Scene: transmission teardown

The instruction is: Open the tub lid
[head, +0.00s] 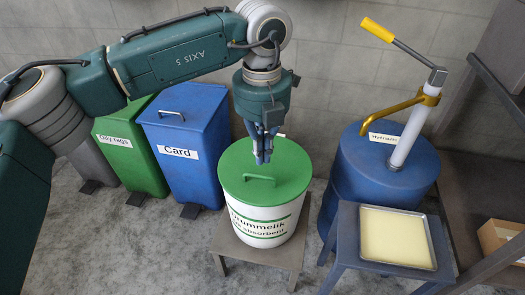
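The tub (262,225) is white with green bands and printed text that includes "absorbent". Its round green lid (290,182) sits on top and covers it, with a green bar handle (260,180) towards the front. My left gripper (262,160) points down over the back half of the lid, behind the handle in the picture. Its fingertips look close together and hold nothing that I can see. I cannot tell their gap or whether they touch the lid. My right gripper is not in view.
The tub stands on a low stool (226,246). A blue Card bin (190,150) and a green rags bin (125,150) stand left. Right are a blue drum (352,180) with a yellow-handled pump (412,130) and a stand with a shallow tray (397,238). A wall is behind.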

